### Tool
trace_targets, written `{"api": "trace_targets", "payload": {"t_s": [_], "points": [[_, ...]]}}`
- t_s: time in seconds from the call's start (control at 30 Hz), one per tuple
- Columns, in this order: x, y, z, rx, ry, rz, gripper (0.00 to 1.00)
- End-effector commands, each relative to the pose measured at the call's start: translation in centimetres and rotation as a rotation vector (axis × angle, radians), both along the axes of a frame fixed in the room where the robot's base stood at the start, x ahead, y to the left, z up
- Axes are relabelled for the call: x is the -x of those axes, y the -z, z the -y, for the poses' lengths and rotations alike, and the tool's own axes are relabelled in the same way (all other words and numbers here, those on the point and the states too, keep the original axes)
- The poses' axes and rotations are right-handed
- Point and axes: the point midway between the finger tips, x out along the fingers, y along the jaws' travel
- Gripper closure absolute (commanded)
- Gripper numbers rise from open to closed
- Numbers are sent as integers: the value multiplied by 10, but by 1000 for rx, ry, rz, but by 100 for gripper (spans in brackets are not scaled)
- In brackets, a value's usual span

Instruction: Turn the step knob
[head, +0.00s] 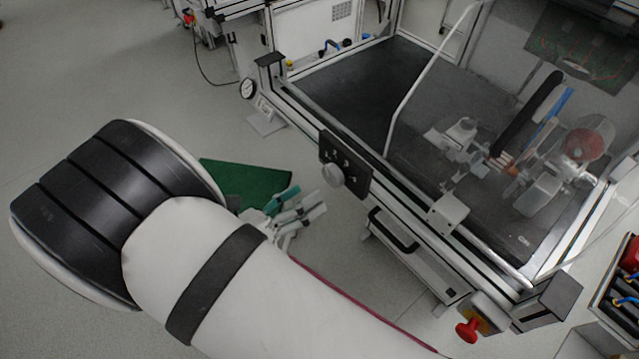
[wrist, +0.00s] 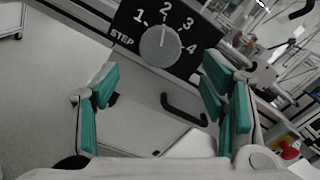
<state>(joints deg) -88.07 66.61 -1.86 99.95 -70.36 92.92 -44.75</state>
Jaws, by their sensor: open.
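The step knob (wrist: 161,46) is a round grey dial on a black panel (wrist: 127,22) marked STEP and 1 to 4. Its white pointer line points up, close to the 2. In the head view the knob (head: 331,176) sticks out from the black panel (head: 357,168) on the bench's front rail. My gripper (wrist: 160,95) is open and empty, with teal pads on both sides. The knob shows between and beyond the fingers, apart from them. In the head view my gripper (head: 300,209) is just left of and below the knob, partly hidden by my arm.
A clear-walled test bench (head: 350,95) with a machine inside stands behind the panel. A black drawer handle (wrist: 184,108) sits below the knob. A red emergency button (head: 467,331) is at the lower right, and a gauge (head: 248,88) at the left. Open floor lies left.

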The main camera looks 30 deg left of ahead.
Motion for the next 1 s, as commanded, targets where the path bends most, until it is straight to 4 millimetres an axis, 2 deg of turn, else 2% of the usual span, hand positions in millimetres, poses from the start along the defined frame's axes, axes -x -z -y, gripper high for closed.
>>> {"api": "trace_targets", "payload": {"t_s": [0.1,0.3,1.0], "points": [[20,0,-9,0,-2,0,34],[41,0,-17,-1,0,0,34],[46,0,-19,0,0,0,34]]}}
